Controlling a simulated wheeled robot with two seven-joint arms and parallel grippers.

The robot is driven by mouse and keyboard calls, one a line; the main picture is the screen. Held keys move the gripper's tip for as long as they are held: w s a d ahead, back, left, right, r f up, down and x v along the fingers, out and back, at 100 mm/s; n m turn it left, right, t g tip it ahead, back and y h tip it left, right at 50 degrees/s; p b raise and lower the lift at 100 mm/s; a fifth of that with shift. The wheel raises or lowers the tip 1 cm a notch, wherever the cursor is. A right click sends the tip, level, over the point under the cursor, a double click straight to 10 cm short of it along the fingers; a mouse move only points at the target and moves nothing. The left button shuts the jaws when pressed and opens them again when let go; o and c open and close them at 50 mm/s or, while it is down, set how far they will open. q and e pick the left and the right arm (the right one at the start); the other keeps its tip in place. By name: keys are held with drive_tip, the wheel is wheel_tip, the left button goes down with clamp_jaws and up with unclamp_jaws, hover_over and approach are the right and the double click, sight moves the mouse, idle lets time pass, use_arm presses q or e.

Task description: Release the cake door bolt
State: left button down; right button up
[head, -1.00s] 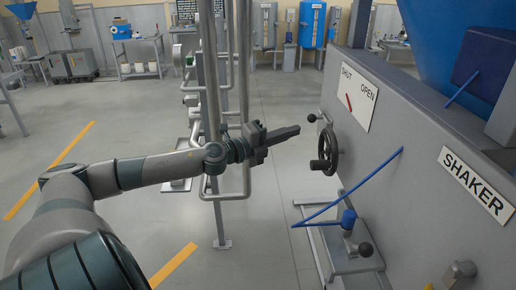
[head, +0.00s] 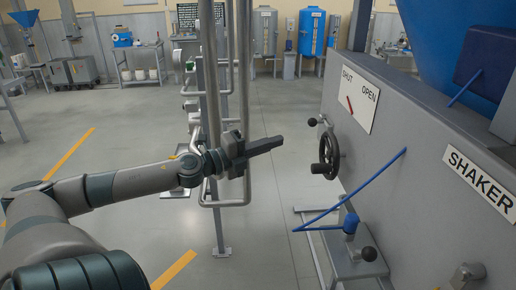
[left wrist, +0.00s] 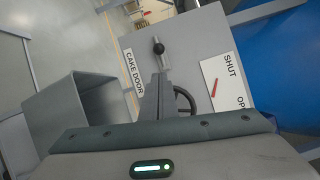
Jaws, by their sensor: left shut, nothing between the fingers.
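The cake door bolt, a short metal bar with a black ball knob (left wrist: 159,48), shows in the left wrist view beside the CAKE DOOR label (left wrist: 133,72). In the head view a black ball knob (head: 312,122) stands out from the grey machine's edge, just above the handwheel; it looks like the same bolt. My left gripper (head: 282,140) is shut and empty, to the left of the knob and a little lower in the picture, apart from it. Its fingers (left wrist: 158,90) also show in the left wrist view, partly covering the handwheel. My right gripper is out of view.
A black handwheel (head: 328,155) sits below the SHUT/OPEN plate (head: 360,99), whose red pointer is near SHUT. A blue lever (head: 350,222) and another black knob (head: 369,254) are lower. Vertical pipes (head: 243,80) stand close behind my left gripper.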

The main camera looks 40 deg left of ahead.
use_arm(q)
drive_tip(key=shift+v, duration=2.3)
